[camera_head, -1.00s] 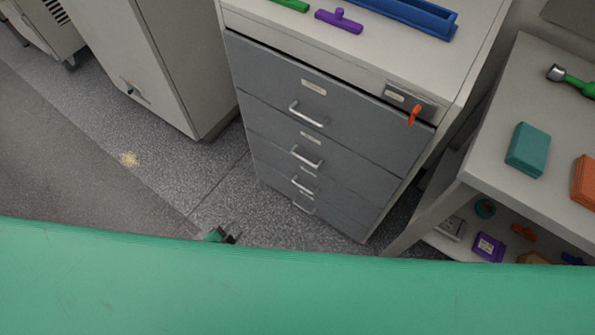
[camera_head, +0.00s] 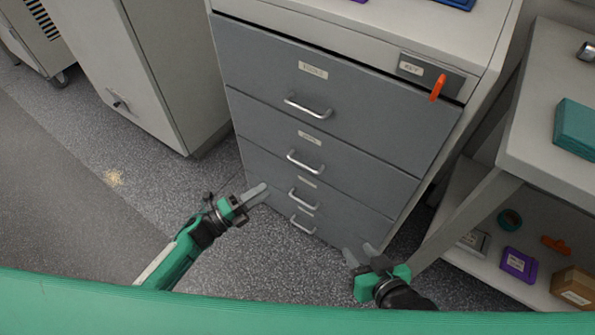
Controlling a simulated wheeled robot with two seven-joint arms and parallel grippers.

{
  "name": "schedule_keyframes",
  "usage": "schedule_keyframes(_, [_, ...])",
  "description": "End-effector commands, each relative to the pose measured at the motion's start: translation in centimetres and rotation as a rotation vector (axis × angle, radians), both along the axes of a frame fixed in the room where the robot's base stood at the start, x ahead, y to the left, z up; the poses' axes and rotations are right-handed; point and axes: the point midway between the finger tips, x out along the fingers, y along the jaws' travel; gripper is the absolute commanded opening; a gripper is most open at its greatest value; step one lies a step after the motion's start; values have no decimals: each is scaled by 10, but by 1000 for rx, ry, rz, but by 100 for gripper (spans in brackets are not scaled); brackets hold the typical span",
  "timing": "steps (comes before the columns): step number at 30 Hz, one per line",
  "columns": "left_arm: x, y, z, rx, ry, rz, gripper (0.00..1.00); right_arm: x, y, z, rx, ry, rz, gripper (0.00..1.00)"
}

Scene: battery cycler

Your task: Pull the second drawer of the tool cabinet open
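The tool cabinet (camera_head: 228,150) stands ahead with a stack of grey drawers, each with a metal bar handle. The second drawer (camera_head: 360,163) from the top looks closed, flush with its neighbours; its handle (camera_head: 305,162) is in plain view. My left gripper (camera_head: 262,191) is low, at the left of the lower drawers in the picture, empty; its fingers overlap in this view, so its opening is unclear. My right gripper (camera_head: 360,253) is at the lower right, below the cabinet front in the picture, with fingers apart and empty. Neither gripper is on a handle.
An orange key-like lever (camera_head: 438,87) sticks out at the cabinet's top right. A shelf unit (camera_head: 530,135) stands close on the right, holding a purple box (camera_head: 518,264) and a cardboard box (camera_head: 574,289). A pale cabinet (camera_head: 160,70) stands left. Floor between is clear.

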Motion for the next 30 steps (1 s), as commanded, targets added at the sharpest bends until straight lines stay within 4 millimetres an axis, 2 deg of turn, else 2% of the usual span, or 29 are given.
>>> schedule_keyframes(16, [63,-83,19,-3,2,1,32,2,7,0,28,-46,3,36])
schedule_keyframes(22, [74,-98,22,-3,5,2,32,2,8,0,35,-58,4,36])
schedule_keyframes(30, [76,-100,23,-1,5,2,32,2,10,0,41,-64,4,36])
